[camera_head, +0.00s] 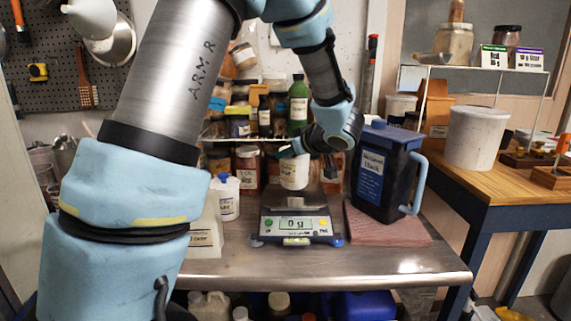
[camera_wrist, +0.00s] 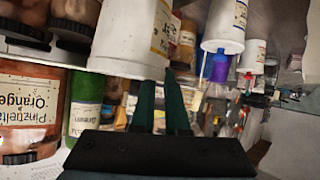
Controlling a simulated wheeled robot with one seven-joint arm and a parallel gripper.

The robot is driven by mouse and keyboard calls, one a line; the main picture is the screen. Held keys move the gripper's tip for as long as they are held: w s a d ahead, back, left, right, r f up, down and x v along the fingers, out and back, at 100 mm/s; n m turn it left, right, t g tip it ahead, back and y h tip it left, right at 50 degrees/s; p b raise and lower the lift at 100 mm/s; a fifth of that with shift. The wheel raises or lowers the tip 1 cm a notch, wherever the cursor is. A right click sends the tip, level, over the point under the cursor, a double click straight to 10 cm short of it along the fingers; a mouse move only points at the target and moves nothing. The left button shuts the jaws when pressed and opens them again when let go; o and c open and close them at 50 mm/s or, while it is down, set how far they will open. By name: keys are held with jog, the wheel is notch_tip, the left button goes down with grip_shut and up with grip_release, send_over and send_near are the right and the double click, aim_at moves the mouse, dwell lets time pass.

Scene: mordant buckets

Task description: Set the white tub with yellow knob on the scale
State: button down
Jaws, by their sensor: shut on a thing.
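The white tub (camera_head: 294,172) hangs from my gripper (camera_head: 298,148), directly above the scale in the head view. The scale (camera_head: 295,225) stands on the metal bench and its display reads 0 g. In the wrist view the picture is upside down, and the white tub (camera_wrist: 128,40) shows beyond my gripper's dark green fingers (camera_wrist: 161,75). The fingers are close together at the tub's top edge. The yellow knob cannot be made out in either view. Whether the tub's base touches the pan is hard to tell.
Shelves of jars and bottles (camera_head: 250,120) are close behind. The bench's front strip (camera_head: 380,265) is clear.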

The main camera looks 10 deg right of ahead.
aim_at(287, 163)
jog(key=shift+f, duration=1.35)
jog(key=shift+f, duration=0.2)
jog(key=c, duration=0.9)
grip_release()
jog(key=shift+r, duration=0.1)
jog(key=shift+r, duration=0.15)
jog(key=b+v, duration=0.1)
jog(key=v, duration=1.1)
jog(key=shift+s, duration=0.1)
